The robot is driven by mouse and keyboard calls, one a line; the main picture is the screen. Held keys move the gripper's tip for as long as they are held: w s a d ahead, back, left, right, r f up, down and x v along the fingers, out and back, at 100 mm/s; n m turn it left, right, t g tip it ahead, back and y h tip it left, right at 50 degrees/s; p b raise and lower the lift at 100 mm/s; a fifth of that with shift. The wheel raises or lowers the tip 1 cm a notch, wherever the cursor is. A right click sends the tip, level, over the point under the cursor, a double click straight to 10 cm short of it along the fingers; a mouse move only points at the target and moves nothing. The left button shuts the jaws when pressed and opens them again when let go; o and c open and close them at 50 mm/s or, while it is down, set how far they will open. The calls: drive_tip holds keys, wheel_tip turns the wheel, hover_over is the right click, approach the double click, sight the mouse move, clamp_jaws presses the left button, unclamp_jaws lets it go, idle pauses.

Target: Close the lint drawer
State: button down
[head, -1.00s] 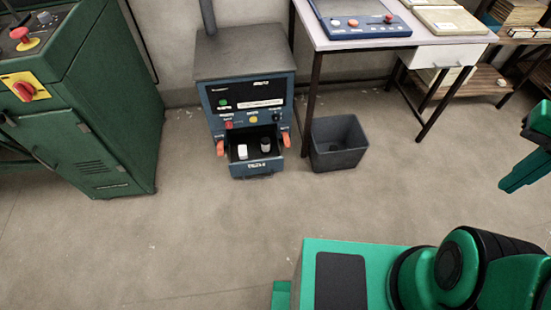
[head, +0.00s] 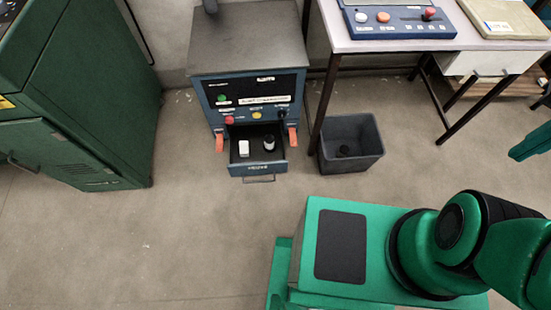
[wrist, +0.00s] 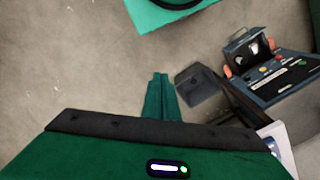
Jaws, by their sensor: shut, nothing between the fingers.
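The lint drawer (head: 258,169) is pulled out of the lower front of a blue-grey machine (head: 248,50). It has a bar handle on its front, and a small white item (head: 243,148) and a dark item with a white part (head: 269,142) lie inside. In the wrist view the open drawer (wrist: 240,49) shows at the upper right, with the machine beyond it. My gripper (wrist: 160,76) is shut and empty, well apart from the drawer. In the head view only a green part of it (head: 531,143) shows at the right edge.
A dark open bin (head: 350,158) stands on the floor just right of the machine. A table (head: 410,40) with a blue control panel (head: 398,18) is behind it. A green cabinet (head: 75,100) stands at the left. The floor in front of the drawer is clear.

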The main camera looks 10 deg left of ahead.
drive_tip(key=shift+w+a, duration=0.15)
drive_tip(key=shift+w, duration=0.15)
